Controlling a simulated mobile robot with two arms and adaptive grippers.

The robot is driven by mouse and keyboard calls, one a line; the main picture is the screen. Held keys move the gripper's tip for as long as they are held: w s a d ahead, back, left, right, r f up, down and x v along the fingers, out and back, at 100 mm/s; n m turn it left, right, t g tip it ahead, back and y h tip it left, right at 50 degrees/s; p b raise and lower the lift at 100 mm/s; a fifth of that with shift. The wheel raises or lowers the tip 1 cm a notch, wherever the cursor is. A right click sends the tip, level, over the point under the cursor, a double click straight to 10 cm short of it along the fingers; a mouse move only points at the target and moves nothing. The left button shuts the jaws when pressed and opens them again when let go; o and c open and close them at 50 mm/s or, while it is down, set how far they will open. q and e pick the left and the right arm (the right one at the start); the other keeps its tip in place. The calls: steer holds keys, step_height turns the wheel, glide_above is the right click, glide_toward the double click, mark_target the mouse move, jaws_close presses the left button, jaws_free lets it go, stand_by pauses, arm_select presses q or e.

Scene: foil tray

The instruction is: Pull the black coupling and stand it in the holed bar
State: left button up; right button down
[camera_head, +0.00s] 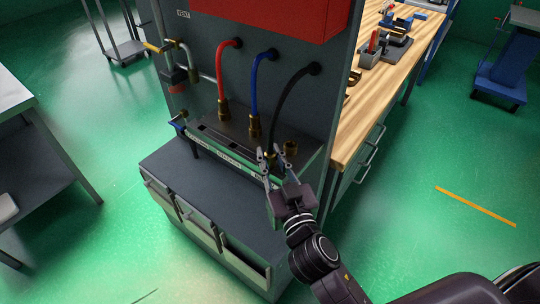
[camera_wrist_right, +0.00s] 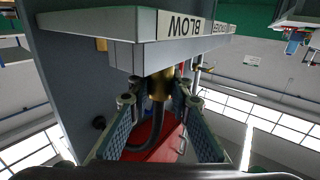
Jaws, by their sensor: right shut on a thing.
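The black hose (camera_head: 283,100) leaves the upright grey panel and curves down to its brass coupling (camera_head: 271,155) at the front of the grey holed bar (camera_head: 228,139). My right gripper (camera_head: 275,157) is shut on this black coupling. In the right wrist view the brass coupling (camera_wrist_right: 161,84) is between the fingers, against the bar's grey block (camera_wrist_right: 135,57), with the hose running away from it. Whether it is still seated there I cannot tell. The red hose's coupling (camera_head: 224,108) and the blue hose's coupling (camera_head: 255,126) stand upright on the bar. My left gripper is not in view.
A short brass fitting (camera_head: 290,148) without a hose stands right of the black coupling. Below the bar is a dark cabinet (camera_head: 200,190) with drawers. A wooden workbench (camera_head: 362,115) stands at the right, and a pipe with valves (camera_head: 183,68) at the left.

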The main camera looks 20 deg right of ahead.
steer(key=c, duration=1.7)
jaws_free()
steer(key=shift+s, duration=0.1)
steer(key=s, duration=1.2)
